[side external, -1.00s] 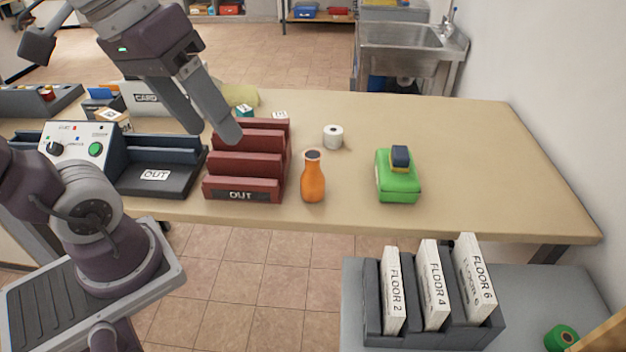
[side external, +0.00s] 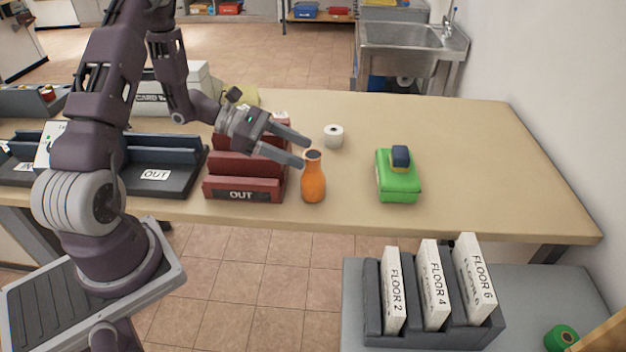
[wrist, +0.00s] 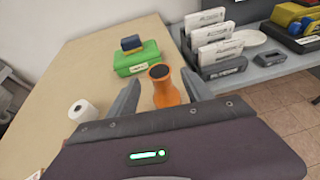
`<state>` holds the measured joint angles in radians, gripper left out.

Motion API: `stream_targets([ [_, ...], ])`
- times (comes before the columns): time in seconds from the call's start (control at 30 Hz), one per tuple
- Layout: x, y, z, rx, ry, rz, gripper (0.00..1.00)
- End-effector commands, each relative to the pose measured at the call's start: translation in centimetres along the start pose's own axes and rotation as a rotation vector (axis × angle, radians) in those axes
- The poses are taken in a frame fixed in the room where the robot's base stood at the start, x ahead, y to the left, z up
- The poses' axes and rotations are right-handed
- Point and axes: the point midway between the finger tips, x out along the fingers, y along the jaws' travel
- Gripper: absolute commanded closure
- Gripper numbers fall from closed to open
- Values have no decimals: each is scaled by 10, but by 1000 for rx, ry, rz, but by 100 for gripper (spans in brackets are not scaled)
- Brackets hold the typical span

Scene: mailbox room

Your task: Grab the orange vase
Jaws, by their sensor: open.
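The orange vase (side external: 313,180) stands upright on the tan table near its front edge, just right of the dark red OUT sorter (side external: 243,177). My gripper (side external: 306,152) is open and empty. In the side view its fingers point right, at about the height of the vase's neck, with the tips beside or just behind it. In the wrist view the vase (wrist: 164,88) appears between the two open fingers (wrist: 160,90), and its lower part is hidden by my gripper's body. I cannot tell whether a finger touches it.
A green box (side external: 398,181) with a blue and yellow item on top stands right of the vase. A white paper roll (side external: 333,137) stands behind it. The right part of the table is clear. A grey rack with FLOOR boxes (side external: 433,290) sits on a lower surface in front.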

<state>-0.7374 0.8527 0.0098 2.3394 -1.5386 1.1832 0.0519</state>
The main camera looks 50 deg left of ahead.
Motion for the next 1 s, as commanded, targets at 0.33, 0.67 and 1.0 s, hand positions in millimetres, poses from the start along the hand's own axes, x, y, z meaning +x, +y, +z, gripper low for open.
stream_targets([
  [0.33, 48, -1, -9, 4, 0, -6, 42],
  [0.67, 76, 0, -9, 4, 0, -1, 42],
  [1.0, 75, 0, -8, 4, 0, -1, 95],
])
